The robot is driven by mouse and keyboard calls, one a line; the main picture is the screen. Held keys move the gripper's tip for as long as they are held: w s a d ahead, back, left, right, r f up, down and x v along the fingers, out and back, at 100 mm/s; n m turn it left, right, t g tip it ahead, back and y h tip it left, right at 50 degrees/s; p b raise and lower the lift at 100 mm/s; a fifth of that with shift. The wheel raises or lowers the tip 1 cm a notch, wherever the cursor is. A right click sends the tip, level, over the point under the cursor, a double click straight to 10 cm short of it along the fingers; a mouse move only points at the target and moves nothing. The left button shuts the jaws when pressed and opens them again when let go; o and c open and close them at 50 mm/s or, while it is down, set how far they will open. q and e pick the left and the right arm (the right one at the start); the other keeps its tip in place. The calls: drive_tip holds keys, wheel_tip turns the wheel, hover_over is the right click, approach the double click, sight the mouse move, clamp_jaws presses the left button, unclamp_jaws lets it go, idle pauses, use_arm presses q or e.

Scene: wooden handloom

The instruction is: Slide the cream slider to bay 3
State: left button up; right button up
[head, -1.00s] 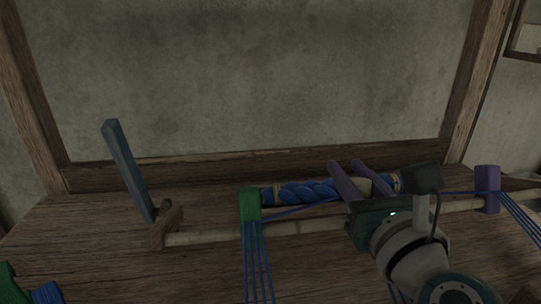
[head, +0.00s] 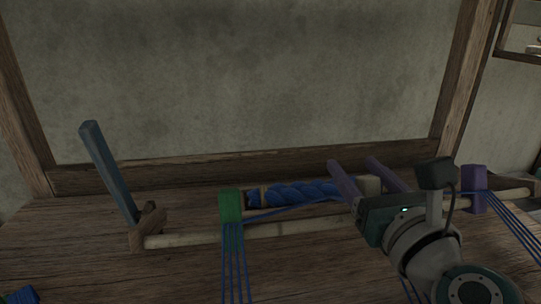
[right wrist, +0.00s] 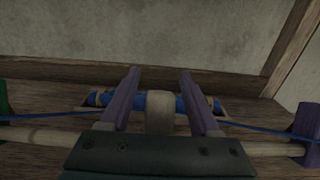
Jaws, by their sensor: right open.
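The cream slider (right wrist: 160,112) is a pale upright block, seen in the right wrist view between my two purple fingers. My right gripper (right wrist: 161,72) is open, with a finger on each side of the slider and a visible gap on both sides. In the head view, the right gripper (head: 353,160) reaches over the bamboo rod (head: 190,240) from the right and hides part of it; a pale patch shows between its fingers. A green slider (head: 230,206) is to the left on the rod and a purple slider (head: 474,189) to the right. My left gripper is not in view.
A blue rope bundle (head: 295,193) lies behind the rod. A tilted blue lever (head: 108,170) stands at the rod's left end. Blue threads (head: 235,265) run forward from the green slider, and others (head: 515,220) from the purple one.

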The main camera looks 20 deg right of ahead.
sight(373, 188)
drive_tip(key=b+v, duration=0.1)
drive_tip(key=v, duration=0.9)
drive_tip(key=shift+d, duration=0.1)
